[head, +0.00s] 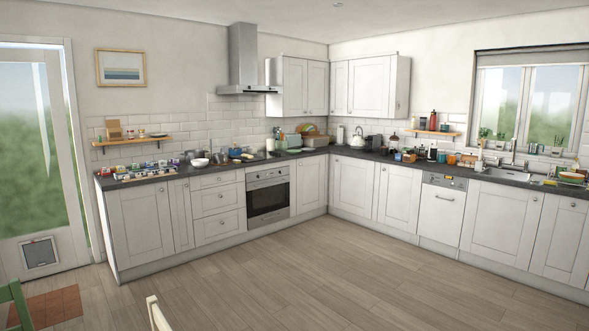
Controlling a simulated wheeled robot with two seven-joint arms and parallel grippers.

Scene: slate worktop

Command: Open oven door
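The oven (268,193) is built into the left run of white cabinets, below the worktop and the range hood. Its door (268,202) looks shut, with a dark glass window. A handle bar (267,184) runs across the top of the door, under a steel control panel (267,173). The oven stands well across the room from me. Neither of my grippers shows in the head view.
The wooden floor (300,270) in front of the oven is clear. A green chair (16,303) and a cream chair back (157,313) stand at the near left. White drawers (217,200) adjoin the oven. A dishwasher (442,210) is in the right run.

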